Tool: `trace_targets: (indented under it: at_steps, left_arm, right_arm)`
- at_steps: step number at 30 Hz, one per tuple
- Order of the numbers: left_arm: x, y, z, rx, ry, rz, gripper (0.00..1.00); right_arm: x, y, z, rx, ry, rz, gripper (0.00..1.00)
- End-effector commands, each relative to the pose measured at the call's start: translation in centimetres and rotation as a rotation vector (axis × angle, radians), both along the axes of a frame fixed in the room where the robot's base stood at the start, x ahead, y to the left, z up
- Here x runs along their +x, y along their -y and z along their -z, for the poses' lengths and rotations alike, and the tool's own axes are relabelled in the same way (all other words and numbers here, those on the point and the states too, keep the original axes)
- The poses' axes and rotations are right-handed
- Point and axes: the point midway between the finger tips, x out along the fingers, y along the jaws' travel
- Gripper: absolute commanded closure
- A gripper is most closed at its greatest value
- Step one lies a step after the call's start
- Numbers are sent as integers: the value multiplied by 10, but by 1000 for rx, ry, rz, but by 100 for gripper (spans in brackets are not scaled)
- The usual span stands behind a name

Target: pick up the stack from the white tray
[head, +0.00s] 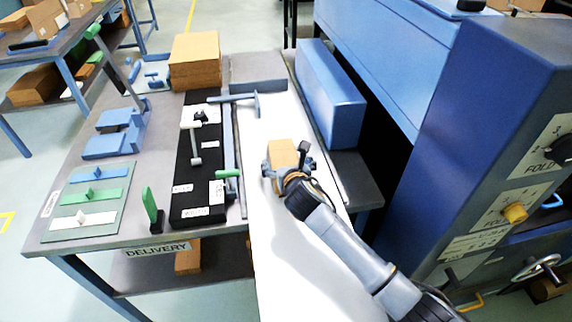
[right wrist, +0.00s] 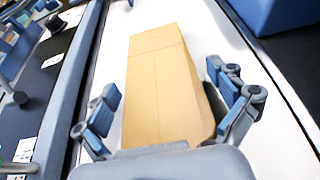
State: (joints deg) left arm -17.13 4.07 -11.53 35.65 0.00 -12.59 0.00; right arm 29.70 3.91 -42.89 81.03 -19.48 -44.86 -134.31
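The stack is a brown kraft block (head: 284,150) lying on the long white tray (head: 262,228). My right gripper (head: 286,163) is over its near end. In the right wrist view the stack (right wrist: 156,85) lies lengthwise between the two blue-padded fingers of the gripper (right wrist: 170,105). The left finger stands a little apart from the stack. The right finger is close beside it, and I cannot tell whether it touches. The gripper is open. The near end of the stack is partly hidden by the gripper body. My left gripper is not in view.
A blue box-shaped guard (head: 330,95) runs along the tray's right side, with a large blue machine (head: 440,130) beyond. Left are a black board (head: 197,175) with handles and a grey T-shaped bar (head: 240,100). A larger brown stack (head: 195,60) stands at the back left.

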Motion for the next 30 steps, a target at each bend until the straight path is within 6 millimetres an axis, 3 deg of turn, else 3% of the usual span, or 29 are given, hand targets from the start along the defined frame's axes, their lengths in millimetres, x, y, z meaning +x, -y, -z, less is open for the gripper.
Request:
trace_targets:
  at_steps: [1,6,9,20,26,30]
  left_arm:
    - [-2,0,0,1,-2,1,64]
    - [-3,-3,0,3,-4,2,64]
    - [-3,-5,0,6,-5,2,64]
    - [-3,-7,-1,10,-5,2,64]
    - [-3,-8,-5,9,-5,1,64]
    - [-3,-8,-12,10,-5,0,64]
  right_arm:
    - [0,0,0,0,0,0,19]
    - [0,0,0,0,0,0,54]
    - [0,0,-1,0,1,0,69]
    - [0,0,-9,1,3,0,69]
    - [0,0,-39,0,8,-1,69]
    - [-28,-2,-69,3,8,-4,69]
